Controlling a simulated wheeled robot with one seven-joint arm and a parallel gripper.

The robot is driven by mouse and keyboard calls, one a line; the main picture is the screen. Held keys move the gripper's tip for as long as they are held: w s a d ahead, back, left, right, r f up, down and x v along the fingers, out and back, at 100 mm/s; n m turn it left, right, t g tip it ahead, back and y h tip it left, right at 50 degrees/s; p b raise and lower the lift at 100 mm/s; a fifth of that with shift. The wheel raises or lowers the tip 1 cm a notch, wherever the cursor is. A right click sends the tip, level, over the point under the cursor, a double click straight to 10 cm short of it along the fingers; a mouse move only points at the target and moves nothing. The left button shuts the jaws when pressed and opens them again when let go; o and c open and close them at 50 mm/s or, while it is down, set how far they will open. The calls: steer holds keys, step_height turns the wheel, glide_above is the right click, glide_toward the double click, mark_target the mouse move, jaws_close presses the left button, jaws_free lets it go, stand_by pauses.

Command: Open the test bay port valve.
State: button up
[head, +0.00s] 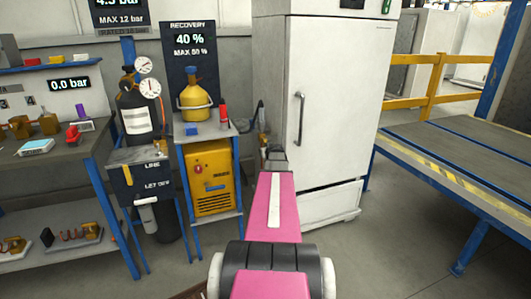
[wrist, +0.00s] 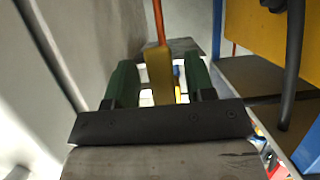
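My gripper (head: 268,150) is beside the left side of the white cabinet (head: 327,90), at the end of my pink arm. In the wrist view my gripper (wrist: 159,72) has its two green fingers apart. A brass-yellow piece (wrist: 159,78) with an orange rod or hose above it shows between them, with gaps on both sides. It may be the port valve, but I cannot tell for sure. A small brass-coloured part (head: 263,142) also shows just above my gripper in the head view. The valve's handle position cannot be made out.
A blue-framed stand (head: 237,180) with a yellow recovery machine (head: 209,178) and a yellow cylinder (head: 194,92) is close on the left. A workbench (head: 75,150) is farther left. A blue-framed platform (head: 470,165) is on the right. The floor before the cabinet is clear.

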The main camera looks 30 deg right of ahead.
steer(key=v, duration=1)
steer(key=shift+s, duration=0.4)
steer(key=shift+a+r, duration=0.1)
steer(key=shift+a, duration=0.1)
